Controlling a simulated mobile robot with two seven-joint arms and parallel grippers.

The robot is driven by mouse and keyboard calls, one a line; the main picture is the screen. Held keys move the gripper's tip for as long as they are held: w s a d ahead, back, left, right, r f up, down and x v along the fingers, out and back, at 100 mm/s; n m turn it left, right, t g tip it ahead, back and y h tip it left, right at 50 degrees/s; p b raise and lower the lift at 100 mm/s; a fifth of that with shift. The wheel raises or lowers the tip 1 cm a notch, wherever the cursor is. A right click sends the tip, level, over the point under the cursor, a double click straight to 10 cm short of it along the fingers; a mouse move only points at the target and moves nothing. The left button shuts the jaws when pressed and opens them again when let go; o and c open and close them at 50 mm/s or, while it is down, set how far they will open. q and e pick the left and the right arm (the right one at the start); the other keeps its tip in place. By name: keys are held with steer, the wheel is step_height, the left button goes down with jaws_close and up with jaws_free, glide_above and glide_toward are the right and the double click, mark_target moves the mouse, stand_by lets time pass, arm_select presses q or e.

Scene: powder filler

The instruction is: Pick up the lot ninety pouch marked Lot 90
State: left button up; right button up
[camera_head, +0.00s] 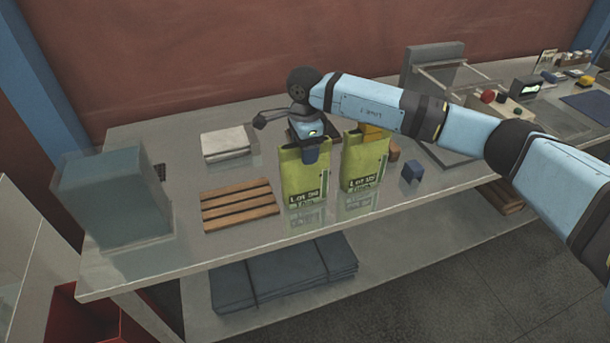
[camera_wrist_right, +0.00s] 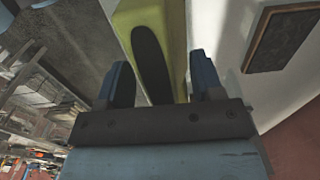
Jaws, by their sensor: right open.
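Two yellow-green pouches stand upright on the grey table. The left pouch (camera_head: 304,182) has a dark label that appears to read Lot 90. The right pouch (camera_head: 364,164) has a similar label whose number is hard to read. My right gripper (camera_head: 311,150) is at the top edge of the left pouch, with a blue finger in front of its face. In the right wrist view, the open fingers of the gripper (camera_wrist_right: 160,82) stand on both sides of the yellow-green pouch (camera_wrist_right: 177,40), with gaps visible. A dark oval shows between them. My left gripper is out of view.
A wooden slatted rack (camera_head: 240,204) lies left of the pouches, and a blue-grey box (camera_head: 112,200) stands at the table's left end. A small blue block (camera_head: 412,172) sits right of the pouches. White packets (camera_head: 225,142) lie behind the rack.

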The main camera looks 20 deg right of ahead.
steer(key=shift+f+b, duration=0.25)
steer(key=shift+b, duration=0.15)
stand_by(0.4)
jaws_close()
